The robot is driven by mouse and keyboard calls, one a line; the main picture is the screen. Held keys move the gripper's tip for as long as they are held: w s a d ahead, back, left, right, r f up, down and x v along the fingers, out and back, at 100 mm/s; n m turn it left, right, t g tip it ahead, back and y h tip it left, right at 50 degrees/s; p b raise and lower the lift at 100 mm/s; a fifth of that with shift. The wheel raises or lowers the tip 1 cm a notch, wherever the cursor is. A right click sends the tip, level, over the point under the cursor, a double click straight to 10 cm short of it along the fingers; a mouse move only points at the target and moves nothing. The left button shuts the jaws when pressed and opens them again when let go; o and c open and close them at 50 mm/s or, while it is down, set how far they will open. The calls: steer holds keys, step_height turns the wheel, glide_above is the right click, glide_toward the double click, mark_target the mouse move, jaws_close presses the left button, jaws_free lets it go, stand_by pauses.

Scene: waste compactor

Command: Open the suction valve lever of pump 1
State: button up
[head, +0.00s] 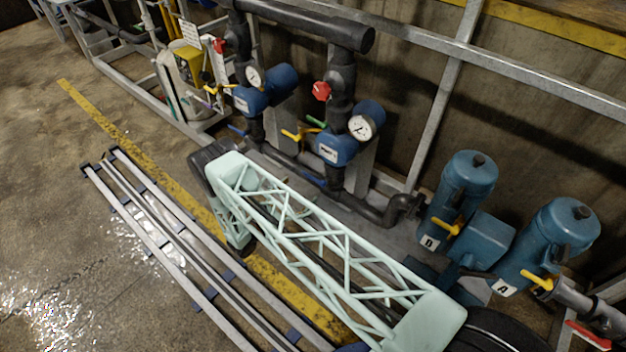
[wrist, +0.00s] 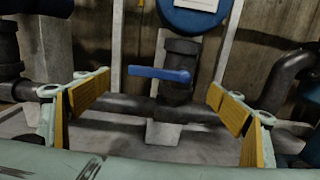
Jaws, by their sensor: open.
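In the wrist view a blue lever (wrist: 158,73) lies nearly level, its right end on a black valve body (wrist: 178,92) below a blue pump (wrist: 190,18). The lever sits crosswise to the upright pipe piece. My gripper (wrist: 160,92) is open, its yellow-padded fingers apart on either side of the lever in the picture; neither appears to touch it. In the head view the nearer pump (head: 336,150) has a white label and a gauge; a blue lever (head: 314,182) shows low beside its pipe. The label is too small to read surely. My gripper is hidden behind my arm there.
A second blue pump (head: 247,98) stands further left. Yellow levers (head: 299,134), a red knob (head: 321,91) and a green handle (head: 315,123) are close by. Blue filter housings (head: 466,190) stand right. A metal rail frame (head: 440,100) runs behind. Floor at left is open.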

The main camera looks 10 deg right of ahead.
mark_target(312, 179)
steer(key=shift+b+x, duration=0.7)
steer(key=shift+x, duration=3.75)
steer(key=shift+c, duration=0.9)
steer(key=c, duration=1)
